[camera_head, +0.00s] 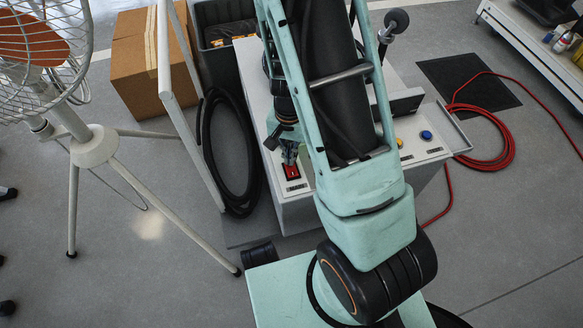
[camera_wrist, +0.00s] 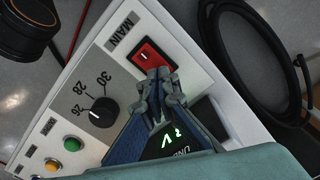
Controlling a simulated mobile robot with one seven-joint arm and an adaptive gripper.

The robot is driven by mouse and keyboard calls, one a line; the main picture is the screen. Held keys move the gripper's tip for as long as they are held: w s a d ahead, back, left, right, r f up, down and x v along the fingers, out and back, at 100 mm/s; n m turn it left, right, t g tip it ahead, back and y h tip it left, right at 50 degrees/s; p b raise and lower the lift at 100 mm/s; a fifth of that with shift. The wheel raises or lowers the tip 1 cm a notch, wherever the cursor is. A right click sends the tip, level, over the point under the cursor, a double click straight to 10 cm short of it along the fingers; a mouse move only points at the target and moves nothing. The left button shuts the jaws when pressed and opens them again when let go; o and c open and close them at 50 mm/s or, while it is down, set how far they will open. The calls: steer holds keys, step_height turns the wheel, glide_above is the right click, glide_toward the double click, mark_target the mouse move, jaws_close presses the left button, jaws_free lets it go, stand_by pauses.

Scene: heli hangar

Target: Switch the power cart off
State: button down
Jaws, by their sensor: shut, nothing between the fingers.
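The power cart (camera_head: 300,205) is a pale grey box with a sloped control panel, partly hidden behind my arm. Its red rocker switch (camera_head: 291,171) sits at the panel's left end. In the wrist view the red switch (camera_wrist: 146,55) lies beside the label MAIN, with a white mark on its face. My gripper (camera_head: 289,152) is over the switch. In the wrist view my gripper (camera_wrist: 160,76) is shut and empty, its fingertips overlapping the switch's lower edge; I cannot tell whether they touch it. The fingers partly cover a display with green digits (camera_wrist: 172,138).
The panel also has a black knob (camera_wrist: 103,112), a green button (camera_wrist: 72,144), a yellow button (camera_head: 399,142) and a blue button (camera_head: 427,135). A fan on a tripod (camera_head: 92,147), a cardboard box (camera_head: 140,65) and a black hose (camera_head: 247,180) stand left. A red cable (camera_head: 492,160) lies right.

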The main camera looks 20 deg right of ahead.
steer(key=shift+f+b, duration=0.6)
steer(key=shift+f, duration=0.15)
stand_by(0.3)
step_height(320, 180, up, 7)
steer(key=p, duration=0.6)
steer(key=shift+r, duration=0.1)
stand_by(0.5)
